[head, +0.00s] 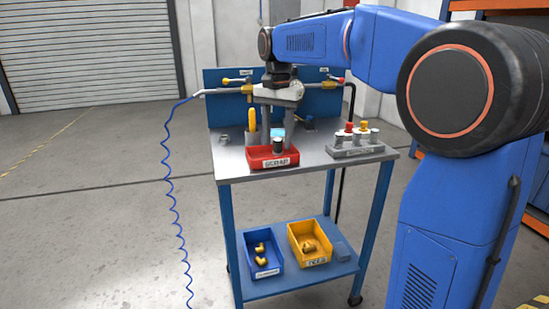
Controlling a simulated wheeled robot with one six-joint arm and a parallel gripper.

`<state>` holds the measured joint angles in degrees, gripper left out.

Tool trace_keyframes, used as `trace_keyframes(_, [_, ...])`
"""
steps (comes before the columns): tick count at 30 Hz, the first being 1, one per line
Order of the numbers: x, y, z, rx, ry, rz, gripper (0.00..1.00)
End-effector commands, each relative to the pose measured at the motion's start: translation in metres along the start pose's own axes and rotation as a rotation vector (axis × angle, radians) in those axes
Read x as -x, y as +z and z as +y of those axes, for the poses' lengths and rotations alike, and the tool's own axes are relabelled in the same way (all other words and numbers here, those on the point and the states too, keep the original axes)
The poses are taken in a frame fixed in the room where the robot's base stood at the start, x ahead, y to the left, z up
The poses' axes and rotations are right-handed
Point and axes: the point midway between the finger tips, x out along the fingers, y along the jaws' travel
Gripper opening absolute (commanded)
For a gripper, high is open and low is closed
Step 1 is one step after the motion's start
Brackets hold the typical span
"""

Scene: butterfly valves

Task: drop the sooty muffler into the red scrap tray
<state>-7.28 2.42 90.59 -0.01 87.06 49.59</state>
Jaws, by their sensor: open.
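The red scrap tray (257,163) stands at the front edge of the grey bench top, with a white label on its front. A dark, short cylinder, which looks like the sooty muffler (277,146), shows upright at the tray, within its outline. I cannot tell whether it rests on the tray floor. My gripper (278,127) points down from above the tray, its two grey fingers apart. The fingertips are close above and behind the dark cylinder, and nothing shows held between them. A small light-blue item shows behind, between the fingers.
A grey rack (356,150) with several capped fittings stands right of the tray. A yellow-handled item (252,127) in a cup, a small nut (224,138) and piping with valves stand behind. Blue (262,271) and yellow (318,261) bins sit on the lower shelf. A blue coiled hose hangs left.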

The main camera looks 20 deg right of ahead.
Motion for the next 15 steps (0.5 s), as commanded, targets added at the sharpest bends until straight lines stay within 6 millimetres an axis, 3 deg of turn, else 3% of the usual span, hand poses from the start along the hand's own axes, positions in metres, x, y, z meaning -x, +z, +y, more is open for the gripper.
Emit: trace_keyframes(15, [0.096,-0.001,-0.001,0.0,-0.002,0.002,0.43])
